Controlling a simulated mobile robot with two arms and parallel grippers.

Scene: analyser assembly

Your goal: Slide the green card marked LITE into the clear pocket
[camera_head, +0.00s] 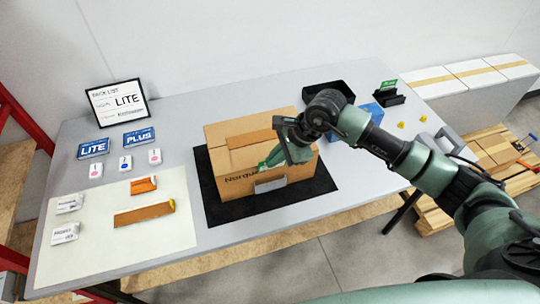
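A cardboard box (225,137) with a taped top stands on a black mat (310,190). The clear pocket (270,185) is on the box's near face and looks pale grey. My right gripper (278,156) reaches down at the near upper edge of the box. It appears shut on a bright green card (272,160), just above the pocket. The fingers cover part of the card and its marking cannot be read. I cannot tell whether its lower edge touches the pocket. My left gripper is not in view.
A framed sign reading LITE (118,102) stands at the back left. A cream mat (90,250) holds small packs. Another green card (388,85) stands in a black holder (391,99) behind my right arm.

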